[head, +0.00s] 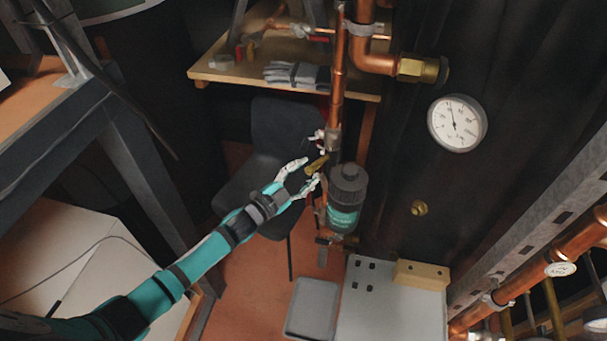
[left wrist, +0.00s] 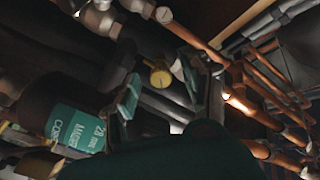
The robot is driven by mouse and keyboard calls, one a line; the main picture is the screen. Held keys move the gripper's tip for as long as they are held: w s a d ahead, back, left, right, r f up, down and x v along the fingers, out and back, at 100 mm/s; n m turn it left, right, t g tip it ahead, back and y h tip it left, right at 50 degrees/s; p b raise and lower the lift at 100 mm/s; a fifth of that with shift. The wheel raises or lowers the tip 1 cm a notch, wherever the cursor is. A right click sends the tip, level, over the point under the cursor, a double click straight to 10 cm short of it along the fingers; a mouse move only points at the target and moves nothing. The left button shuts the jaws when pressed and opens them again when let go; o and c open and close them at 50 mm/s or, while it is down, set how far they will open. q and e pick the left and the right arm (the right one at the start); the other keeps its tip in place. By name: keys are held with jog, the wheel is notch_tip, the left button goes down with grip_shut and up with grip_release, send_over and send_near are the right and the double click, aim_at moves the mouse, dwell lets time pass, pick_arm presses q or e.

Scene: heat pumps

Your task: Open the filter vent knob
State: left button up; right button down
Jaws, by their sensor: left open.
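The filter (head: 345,190) is a dark canister with a teal label on the copper pipework, right of my left gripper in the head view. It also shows at the left of the left wrist view (left wrist: 75,110). A small brass knob (head: 317,165), likely the filter vent knob, sits beside it. My left gripper (head: 309,172) is open, with its fingertips close to either side of the knob. In the left wrist view the brass knob (left wrist: 158,77) appears between the spread fingers (left wrist: 158,88); I see no clear contact. My right gripper is not in view.
A vertical copper pipe (head: 338,80) rises above the filter. A wooden bench (head: 225,75) with gloves (head: 292,74) stands behind, and a dark chair (head: 278,130) behind my left gripper. A pressure gauge (head: 457,123) is on the right. A grey box (head: 395,310) stands below.

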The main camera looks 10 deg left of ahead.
pick_arm(q)
jog(key=shift+s+a, duration=0.15)
jog(key=shift+s, duration=0.1)
jog(key=v, duration=1.1)
jog(key=shift+s, duration=0.25)
